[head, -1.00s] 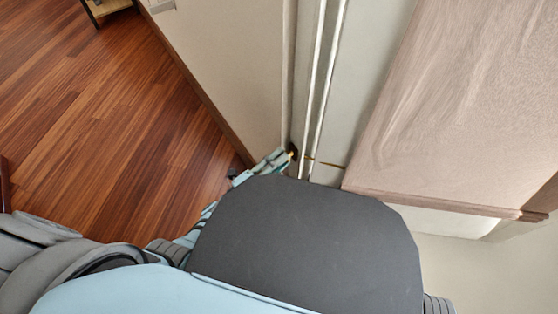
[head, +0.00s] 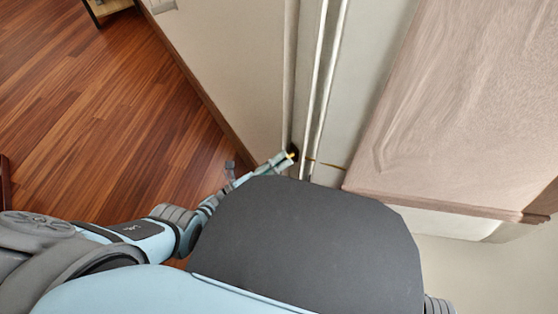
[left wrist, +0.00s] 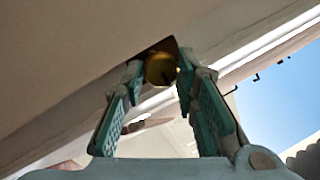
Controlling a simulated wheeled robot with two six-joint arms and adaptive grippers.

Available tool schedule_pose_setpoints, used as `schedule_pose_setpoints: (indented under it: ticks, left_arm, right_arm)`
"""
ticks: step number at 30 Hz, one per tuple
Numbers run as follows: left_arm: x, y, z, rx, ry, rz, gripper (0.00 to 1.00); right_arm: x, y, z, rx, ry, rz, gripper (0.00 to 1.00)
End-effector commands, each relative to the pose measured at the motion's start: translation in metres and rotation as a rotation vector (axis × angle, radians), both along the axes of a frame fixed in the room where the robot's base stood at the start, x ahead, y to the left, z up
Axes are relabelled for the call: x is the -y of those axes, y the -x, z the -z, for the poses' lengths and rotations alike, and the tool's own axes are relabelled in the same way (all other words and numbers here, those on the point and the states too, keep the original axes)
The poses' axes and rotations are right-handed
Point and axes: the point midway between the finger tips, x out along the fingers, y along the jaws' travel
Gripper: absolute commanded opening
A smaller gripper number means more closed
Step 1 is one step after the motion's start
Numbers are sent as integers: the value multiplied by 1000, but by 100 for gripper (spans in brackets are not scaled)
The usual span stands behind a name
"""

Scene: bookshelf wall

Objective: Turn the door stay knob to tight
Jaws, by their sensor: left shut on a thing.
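The door stay knob (left wrist: 160,70) is a round brass piece with a dark mark near its right edge. It sits at the edge of a pale panel in the left wrist view. My left gripper (left wrist: 158,78) has its two teal fingers on either side of the knob, shut on it. In the head view my left gripper (head: 287,158) reaches the white door frame edge, with a small yellow spot at its tip. The knob is mostly hidden there by the fingers. My right gripper is not in view.
A pale wall (head: 235,60) and white vertical frame strips (head: 318,90) stand beside the gripper. A large pinkish panel (head: 450,100) is at right. Wooden floor (head: 90,130) lies open at left. A small shelf (head: 108,10) stands at the far upper left.

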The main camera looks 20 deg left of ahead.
Motion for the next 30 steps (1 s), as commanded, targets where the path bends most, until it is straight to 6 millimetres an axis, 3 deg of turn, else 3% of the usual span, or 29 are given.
schedule_pose_setpoints:
  ticks: [12,13,16,30]
  left_arm:
    - [1,1,0,4,-6,3,0]
    - [1,1,0,4,-6,3,32]
    - [1,1,0,3,-6,2,47]
    - [-1,0,0,3,-6,-1,47]
  right_arm:
    - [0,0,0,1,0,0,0]
    - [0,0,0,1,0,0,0]
    - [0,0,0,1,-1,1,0]
    - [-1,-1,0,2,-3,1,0]
